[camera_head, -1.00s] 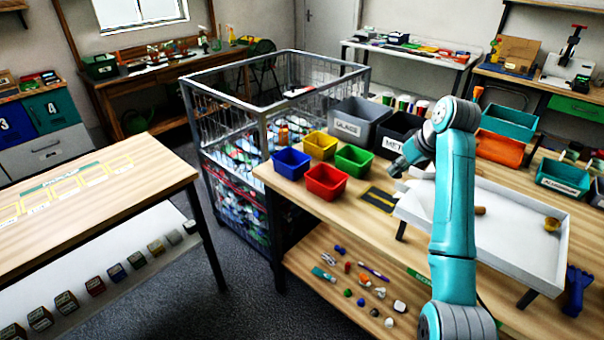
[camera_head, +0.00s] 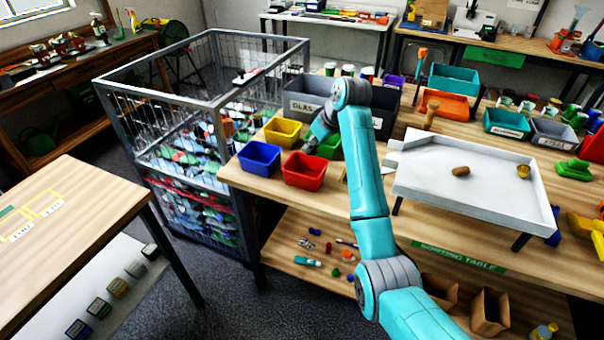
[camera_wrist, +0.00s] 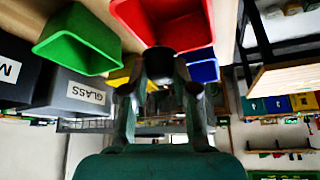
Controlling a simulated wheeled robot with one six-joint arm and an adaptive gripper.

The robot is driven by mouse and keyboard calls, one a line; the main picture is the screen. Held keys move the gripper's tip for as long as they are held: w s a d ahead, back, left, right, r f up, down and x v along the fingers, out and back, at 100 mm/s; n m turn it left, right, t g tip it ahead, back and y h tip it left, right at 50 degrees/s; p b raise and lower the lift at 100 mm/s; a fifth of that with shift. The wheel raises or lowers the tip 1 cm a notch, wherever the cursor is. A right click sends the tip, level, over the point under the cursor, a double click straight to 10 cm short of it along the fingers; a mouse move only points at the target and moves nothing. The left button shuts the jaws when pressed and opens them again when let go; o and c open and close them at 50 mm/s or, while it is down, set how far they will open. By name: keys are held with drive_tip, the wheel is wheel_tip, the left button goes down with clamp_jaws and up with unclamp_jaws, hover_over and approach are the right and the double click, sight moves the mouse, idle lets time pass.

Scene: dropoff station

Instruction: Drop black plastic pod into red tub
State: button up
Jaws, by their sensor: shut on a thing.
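My gripper (camera_wrist: 160,78) is shut on the black plastic pod (camera_wrist: 160,60), which shows as a dark rounded shape between the fingertips in the wrist view. In the head view my gripper (camera_head: 311,145) is just behind and above the red tub (camera_head: 304,172), beside the green tub (camera_head: 328,147); the pod cannot be made out there. The red tub (camera_wrist: 150,20) fills the top middle of the wrist view, right beyond the pod. I cannot tell whether the pod is over the tub's opening.
A blue tub (camera_head: 259,158) and a yellow tub (camera_head: 283,131) stand beside the red one. A grey GLASS bin (camera_head: 305,104) is behind. A wire cage (camera_head: 160,125) stands left of the table. A white tray (camera_head: 470,195) on the right holds a brown piece (camera_head: 460,171).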

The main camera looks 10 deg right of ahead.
sight(313, 157)
drive_tip(key=shift+d+f, duration=0.1)
drive_tip(key=shift+f, duration=2.25)
drive_tip(key=o, duration=0.8)
drive_tip(key=v, duration=1.2)
drive_tip(key=shift+s, duration=0.1)
